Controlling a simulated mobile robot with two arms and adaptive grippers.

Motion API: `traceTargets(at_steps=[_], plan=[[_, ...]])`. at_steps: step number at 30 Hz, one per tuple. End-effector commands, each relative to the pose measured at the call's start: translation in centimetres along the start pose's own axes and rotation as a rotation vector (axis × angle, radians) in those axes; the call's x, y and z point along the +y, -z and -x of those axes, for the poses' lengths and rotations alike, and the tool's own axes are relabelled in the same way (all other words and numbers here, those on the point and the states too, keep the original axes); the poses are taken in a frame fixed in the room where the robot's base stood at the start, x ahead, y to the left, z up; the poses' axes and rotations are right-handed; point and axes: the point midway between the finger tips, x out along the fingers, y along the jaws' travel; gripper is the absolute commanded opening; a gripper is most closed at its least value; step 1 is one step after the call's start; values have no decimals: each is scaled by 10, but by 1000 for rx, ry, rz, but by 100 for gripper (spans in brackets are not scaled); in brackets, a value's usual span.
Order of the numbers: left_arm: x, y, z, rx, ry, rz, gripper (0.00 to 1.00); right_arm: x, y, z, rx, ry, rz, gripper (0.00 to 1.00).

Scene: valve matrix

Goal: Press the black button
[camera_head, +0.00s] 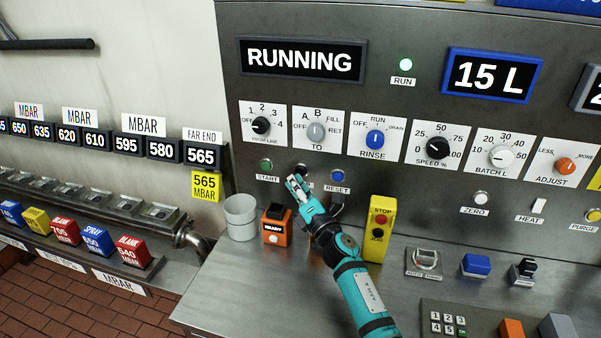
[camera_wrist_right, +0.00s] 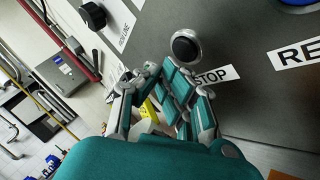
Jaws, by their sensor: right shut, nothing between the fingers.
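The black button (camera_wrist_right: 185,47) has a silver ring and sits on the grey panel above a STOP label (camera_wrist_right: 213,76). In the head view the black button (camera_head: 302,171) shows just above my right gripper, between the green START button (camera_head: 266,165) and the blue RESET button (camera_head: 337,176). My right gripper (camera_head: 293,183) is shut and empty, its fingers pointing up toward the panel. In the right wrist view the fingertips (camera_wrist_right: 166,72) are just beside the black button; I cannot tell whether they touch it. The gripper hides the STOP label in the head view. My left gripper is not in view.
An orange READY box (camera_head: 276,226), a grey cup (camera_head: 240,217) and a yellow STOP/JOG box (camera_head: 380,229) stand on the steel counter close to my right arm. A row of knobs (camera_head: 375,140) is above the buttons. The display reads RUNNING (camera_head: 301,60).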

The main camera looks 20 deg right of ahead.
Motion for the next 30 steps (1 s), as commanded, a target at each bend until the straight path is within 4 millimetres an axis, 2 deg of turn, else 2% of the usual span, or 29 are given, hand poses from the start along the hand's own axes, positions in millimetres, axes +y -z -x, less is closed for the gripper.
traceTargets(at_steps=[30], plan=[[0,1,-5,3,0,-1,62,-4,-4,-6,0,0,-1,0]])
